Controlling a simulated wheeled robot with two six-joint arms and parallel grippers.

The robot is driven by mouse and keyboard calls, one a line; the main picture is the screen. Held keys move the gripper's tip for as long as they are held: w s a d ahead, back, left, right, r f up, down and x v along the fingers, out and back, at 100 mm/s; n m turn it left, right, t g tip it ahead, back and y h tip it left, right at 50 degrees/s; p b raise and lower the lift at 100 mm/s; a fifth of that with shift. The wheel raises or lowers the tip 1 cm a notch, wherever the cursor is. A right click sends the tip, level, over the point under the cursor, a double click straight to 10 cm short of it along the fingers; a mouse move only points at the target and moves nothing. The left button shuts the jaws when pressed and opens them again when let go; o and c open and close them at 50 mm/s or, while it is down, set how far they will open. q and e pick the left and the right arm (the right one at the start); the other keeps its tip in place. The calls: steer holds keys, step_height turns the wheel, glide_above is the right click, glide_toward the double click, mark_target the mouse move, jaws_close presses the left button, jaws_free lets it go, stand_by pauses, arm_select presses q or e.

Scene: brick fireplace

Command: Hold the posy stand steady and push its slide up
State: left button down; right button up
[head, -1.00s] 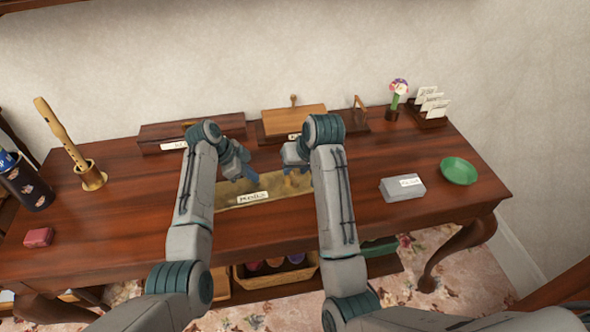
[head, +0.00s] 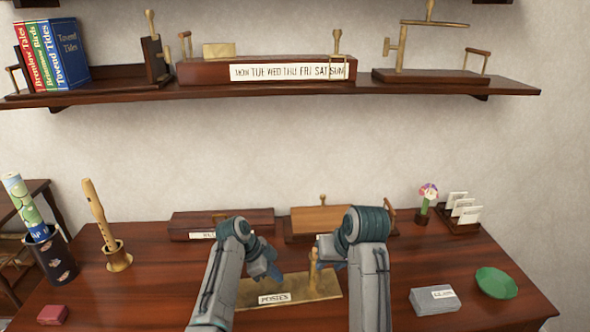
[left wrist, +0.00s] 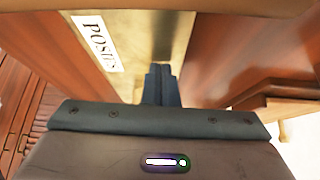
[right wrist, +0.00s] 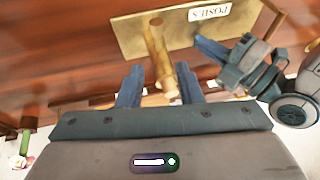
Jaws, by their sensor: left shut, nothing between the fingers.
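The posy stand is a brass base (head: 315,288) labelled POSIES on the table, with an upright brass post (head: 313,270) near its right end. My left gripper (head: 277,277) is shut and empty, low over the base left of the post. In the left wrist view its fingertips (left wrist: 160,72) lie over the brass; I cannot tell whether they touch it. My right gripper (head: 327,264) is beside the post. In the right wrist view its fingers (right wrist: 158,82) are apart, and the post (right wrist: 157,45) shows ahead between them. I cannot make out a separate slide.
A long dark box (head: 225,222) and a wooden-topped stand (head: 330,219) are behind my grippers. A grey block (head: 432,301) and a green dish (head: 496,283) lie to the right. A flower holder (head: 423,215) is at the back right. A loaded wall shelf (head: 290,92) hangs above.

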arm_select(q)
steer(key=shift+r+p, duration=0.5)
steer(key=shift+p, duration=0.2)
step_height(320, 180, up, 5)
steer(key=p, duration=0.4)
steer(key=shift+f, duration=0.15)
steer(key=shift+w+a, duration=0.1)
